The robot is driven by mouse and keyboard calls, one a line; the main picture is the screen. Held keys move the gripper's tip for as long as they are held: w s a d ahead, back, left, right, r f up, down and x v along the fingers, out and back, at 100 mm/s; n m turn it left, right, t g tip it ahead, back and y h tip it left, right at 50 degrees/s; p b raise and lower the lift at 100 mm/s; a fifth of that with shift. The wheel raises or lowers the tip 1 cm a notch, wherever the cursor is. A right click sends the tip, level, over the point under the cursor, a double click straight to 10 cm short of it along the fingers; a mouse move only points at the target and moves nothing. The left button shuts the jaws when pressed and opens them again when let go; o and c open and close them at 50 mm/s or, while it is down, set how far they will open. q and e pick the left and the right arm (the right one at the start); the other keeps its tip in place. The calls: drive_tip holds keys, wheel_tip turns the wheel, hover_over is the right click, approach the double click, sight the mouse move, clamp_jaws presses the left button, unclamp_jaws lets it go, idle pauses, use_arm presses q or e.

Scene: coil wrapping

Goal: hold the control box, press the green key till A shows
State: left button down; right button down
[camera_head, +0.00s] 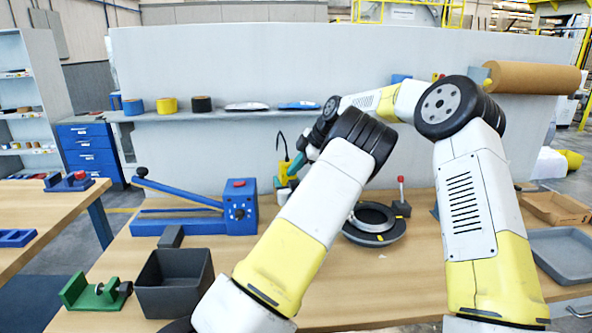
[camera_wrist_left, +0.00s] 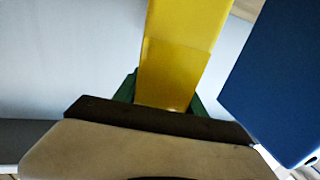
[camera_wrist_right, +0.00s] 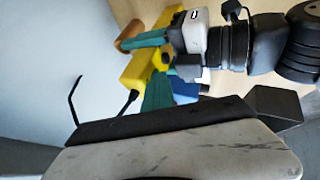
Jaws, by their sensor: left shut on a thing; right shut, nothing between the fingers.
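The yellow control box (camera_head: 283,172) is held up above the table near the grey wall, partly covered by my arms in the head view. In the left wrist view my left gripper (camera_wrist_left: 165,98) has its green fingers on both sides of the yellow box (camera_wrist_left: 180,60). The right wrist view shows the box (camera_wrist_right: 143,70) with a left finger (camera_wrist_right: 145,38) against it. My right gripper (camera_wrist_right: 158,92) is shut and empty, its tips close to the box; contact cannot be told. In the head view it shows as teal fingers (camera_head: 297,164). The green key and any letter cannot be made out.
A blue lever press (camera_head: 238,208) stands left of the box. A black ring coil (camera_head: 374,224) lies right of my left arm. A dark bin (camera_head: 174,283) and green clamp (camera_head: 95,293) are at front left; a grey tray (camera_head: 565,255) is at right. A shelf (camera_head: 220,114) runs behind.

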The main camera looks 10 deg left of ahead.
use_arm(q)
drive_tip(key=shift+s+f, duration=0.15)
drive_tip(key=shift+f, duration=0.15)
use_arm(e)
drive_tip(key=shift+w+a, duration=0.15)
drive_tip(key=shift+w, duration=0.2)
use_arm(q)
drive_tip(key=shift+d, duration=0.1)
use_arm(e)
drive_tip(key=v, duration=1)
use_arm(q)
drive_tip(key=shift+r, duration=0.15)
use_arm(e)
drive_tip(key=shift+s, duration=0.1)
idle(1.6)
use_arm(q)
drive_tip(key=c, duration=0.6)
unclamp_jaws()
drive_tip(key=shift+r, duration=0.1)
drive_tip(key=v, duration=1.1)
drive_tip(key=shift+s+d, duration=0.15)
drive_tip(key=shift+s, duration=0.2)
